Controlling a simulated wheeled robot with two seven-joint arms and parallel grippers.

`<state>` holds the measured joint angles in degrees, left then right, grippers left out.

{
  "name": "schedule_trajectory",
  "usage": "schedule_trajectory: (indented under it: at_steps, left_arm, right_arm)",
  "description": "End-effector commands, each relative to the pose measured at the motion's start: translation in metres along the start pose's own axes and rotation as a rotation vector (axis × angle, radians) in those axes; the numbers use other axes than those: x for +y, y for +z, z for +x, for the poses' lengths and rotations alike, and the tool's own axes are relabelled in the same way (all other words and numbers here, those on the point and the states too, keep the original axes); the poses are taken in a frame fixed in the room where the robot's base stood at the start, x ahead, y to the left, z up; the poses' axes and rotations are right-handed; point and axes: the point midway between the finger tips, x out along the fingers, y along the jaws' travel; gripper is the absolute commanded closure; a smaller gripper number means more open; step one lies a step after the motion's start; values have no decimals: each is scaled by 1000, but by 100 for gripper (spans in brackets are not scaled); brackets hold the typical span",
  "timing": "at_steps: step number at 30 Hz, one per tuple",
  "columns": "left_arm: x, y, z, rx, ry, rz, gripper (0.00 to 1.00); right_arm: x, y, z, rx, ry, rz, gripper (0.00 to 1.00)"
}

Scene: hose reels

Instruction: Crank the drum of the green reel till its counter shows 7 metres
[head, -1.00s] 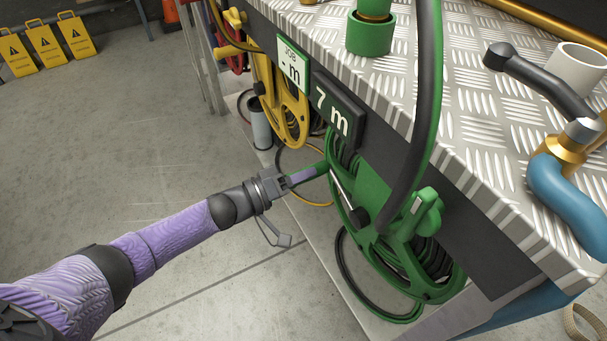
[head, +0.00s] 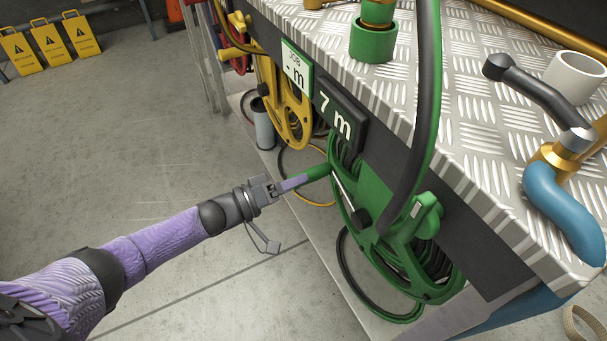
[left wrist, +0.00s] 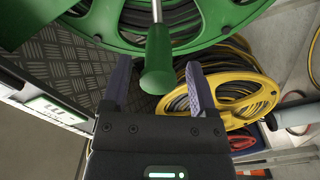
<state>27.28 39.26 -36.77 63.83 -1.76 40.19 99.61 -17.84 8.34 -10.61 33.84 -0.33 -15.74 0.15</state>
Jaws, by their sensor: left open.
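The green reel (head: 385,235) hangs on the side of the bench, and its counter (head: 336,115) reads 7 m. The crank handle is a green grip (head: 318,172) on a metal arm, pointing out to the left of the drum. My left gripper (head: 298,181) is at the grip's outer end in the head view. In the left wrist view, my left gripper (left wrist: 158,95) is open, with one finger on each side of the green crank grip (left wrist: 158,72). The grip's end lies between the fingers, with gaps on both sides. My right gripper is not in view.
A card marked JOB (head: 297,67) shows "- m". A yellow reel (head: 287,105) hangs behind the green one, with a grey cylinder (head: 263,125) near it. The tread-plate bench top (head: 460,105) carries hose fittings.

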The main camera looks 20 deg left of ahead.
Motion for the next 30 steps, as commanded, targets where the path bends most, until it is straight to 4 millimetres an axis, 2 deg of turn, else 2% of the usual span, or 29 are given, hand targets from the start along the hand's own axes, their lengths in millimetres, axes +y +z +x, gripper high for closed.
schedule_trajectory:
  at_steps: [1,3,6,9,24,26,27,29,30]
  left_arm:
    - [5,-4,-14,1,-3,3,24]
    - [5,-4,-33,0,-2,2,24]
    - [4,-3,-54,1,-1,2,24]
    - [2,-2,-67,1,-2,2,24]
    - [-2,1,-72,3,-9,6,24]
    - [-15,10,-77,14,-71,36,24]
    - [-32,22,-85,23,-154,77,24]
    - [-68,52,-106,12,-336,164,24]
    - [-92,79,-127,-24,-479,227,24]
  right_arm:
    - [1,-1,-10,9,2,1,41]
    - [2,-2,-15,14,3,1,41]
    - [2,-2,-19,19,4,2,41]
    - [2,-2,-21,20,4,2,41]
    - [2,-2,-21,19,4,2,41]
    - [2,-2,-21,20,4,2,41]
    - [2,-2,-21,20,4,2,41]
    - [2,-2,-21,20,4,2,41]
    - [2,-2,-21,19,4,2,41]
